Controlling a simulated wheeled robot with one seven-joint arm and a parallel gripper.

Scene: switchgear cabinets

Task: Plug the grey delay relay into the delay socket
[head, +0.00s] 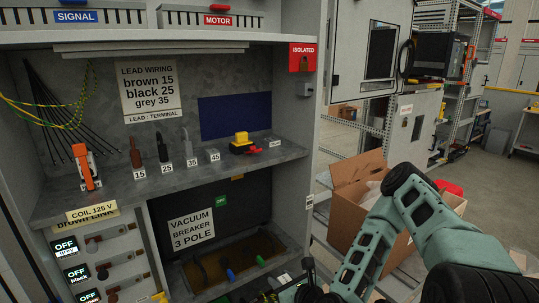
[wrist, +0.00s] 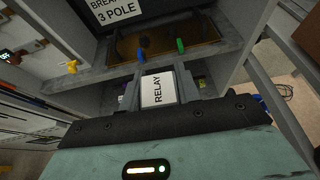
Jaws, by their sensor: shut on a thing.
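My gripper (wrist: 163,92) is shut on the relay (wrist: 158,87), a pale block with a white face marked RELAY, held between the dark jaws in the wrist view. In the head view my gripper (head: 306,283) is at the bottom edge, low in front of the lower cabinet bay, and the relay in it cannot be made out. In the wrist view the relay is below the bay with the brown panel and the blue and green pegs. I cannot make out the delay socket in either view; the jaws and relay cover part of the area ahead.
The shelf (head: 160,181) holds an orange-and-white tool (head: 87,168), several numbered terminals and a yellow-red item (head: 241,144). The lower bay has a VACUUM BREAKER sign (head: 191,228), a blue peg (head: 231,275) and a green peg (head: 261,261). A cardboard box (head: 350,205) stands at right.

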